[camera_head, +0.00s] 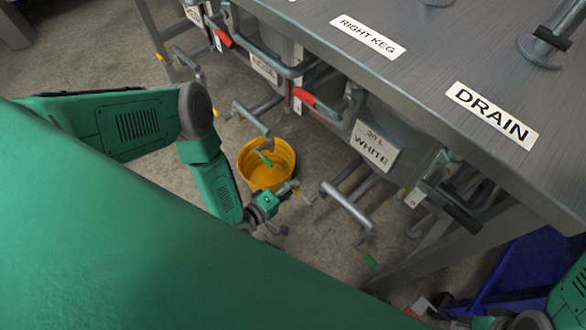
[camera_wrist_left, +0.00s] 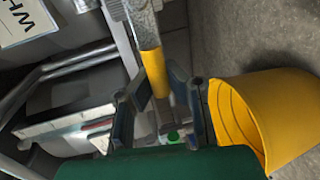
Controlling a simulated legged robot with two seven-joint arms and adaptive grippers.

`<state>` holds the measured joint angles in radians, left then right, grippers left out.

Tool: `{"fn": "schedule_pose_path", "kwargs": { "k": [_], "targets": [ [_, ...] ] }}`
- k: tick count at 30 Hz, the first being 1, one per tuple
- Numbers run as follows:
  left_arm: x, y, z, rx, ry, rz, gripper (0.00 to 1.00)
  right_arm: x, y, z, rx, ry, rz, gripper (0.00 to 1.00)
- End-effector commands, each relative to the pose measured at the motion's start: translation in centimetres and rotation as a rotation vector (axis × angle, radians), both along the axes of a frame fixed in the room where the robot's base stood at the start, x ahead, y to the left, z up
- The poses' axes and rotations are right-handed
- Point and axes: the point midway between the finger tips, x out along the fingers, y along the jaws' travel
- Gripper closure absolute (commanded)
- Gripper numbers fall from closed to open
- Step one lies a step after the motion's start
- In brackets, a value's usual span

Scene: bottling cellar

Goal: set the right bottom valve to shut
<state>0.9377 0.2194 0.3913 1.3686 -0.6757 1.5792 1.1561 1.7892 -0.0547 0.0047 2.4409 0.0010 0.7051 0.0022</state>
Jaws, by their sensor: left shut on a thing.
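My left gripper (camera_head: 293,188) is low in front of the white-labelled keg, near the end of a pipe fitting. In the left wrist view its two dark fingers (camera_wrist_left: 160,95) close about a yellow-sleeved valve handle (camera_wrist_left: 154,72) on a grey metal bar. In the head view a bit of yellow (camera_head: 297,192) shows at the gripper. Which valve is the right bottom one is not labelled in view.
A yellow bucket (camera_head: 262,178) stands on the floor beside the gripper. Above are kegs with red-handled levers (camera_head: 303,96) and a label reading WHITE (camera_head: 373,147). The metal table (camera_head: 420,50) overhangs them. A blue object (camera_head: 510,275) stands at lower right.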

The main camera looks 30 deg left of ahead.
Motion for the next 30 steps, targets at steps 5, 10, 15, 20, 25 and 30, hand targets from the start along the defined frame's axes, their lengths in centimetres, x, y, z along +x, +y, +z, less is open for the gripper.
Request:
{"fn": "schedule_pose_path", "kwargs": {
  "k": [5, 10, 15, 20, 25, 30],
  "targets": [
    [-0.1, 0.6, -0.4, -0.001, 0.011, 0.006, 1.00, 0.0, 0.0, 0.0, 0.000, 0.000, 0.000, 0.65],
    [-0.1, 0.6, -0.4, -0.001, 0.011, 0.007, 1.00, 0.0, 0.0, 0.0, 0.000, 0.000, 0.000, 0.65],
    [-0.1, 0.6, -0.5, -0.001, 0.012, 0.007, 0.72, 0.0, 0.0, 0.0, 0.000, 0.000, 0.000, 0.65],
    [-0.1, 0.4, -0.3, -0.004, 0.009, 0.004, 0.65, 0.0, 0.0, 0.0, 0.000, 0.000, 0.000, 0.65],
    [-0.1, 0.2, -0.1, -0.005, 0.006, 0.002, 0.65, 0.0, 0.0, 0.0, 0.000, -0.001, 0.000, 0.65],
    [0.0, 0.2, 1.1, -0.007, 0.005, 0.003, 0.65, -0.1, 0.0, 0.0, 0.000, -0.002, 0.000, 0.65]
  ]
}}
